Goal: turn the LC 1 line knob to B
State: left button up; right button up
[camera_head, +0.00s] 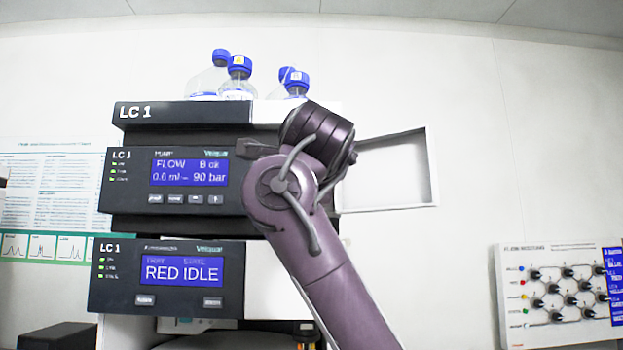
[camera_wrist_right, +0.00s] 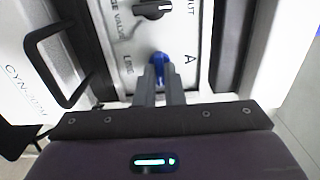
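The line knob (camera_wrist_right: 159,58) is blue and sits on a pale panel in the right wrist view, between the printed word LINE and the letter A. My right gripper (camera_wrist_right: 160,76) has its two narrow fingers at the knob's sides, and they look shut on it. The fingers hide part of the knob, so its pointer direction is unclear. The LC 1 stack (camera_head: 125,212) stands in the head view, its lower display reading RED IDLE. My right arm covers its right side there. My left gripper is in neither view.
A black purge valve knob (camera_wrist_right: 152,9) sits close to the blue knob. A black handle (camera_wrist_right: 50,62) sticks out at the left. Blue-capped bottles (camera_head: 237,80) stand on the stack. A valve board (camera_head: 560,295) is at the far right.

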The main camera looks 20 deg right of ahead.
jog(key=o, duration=0.4)
jog(key=shift+w, duration=0.1)
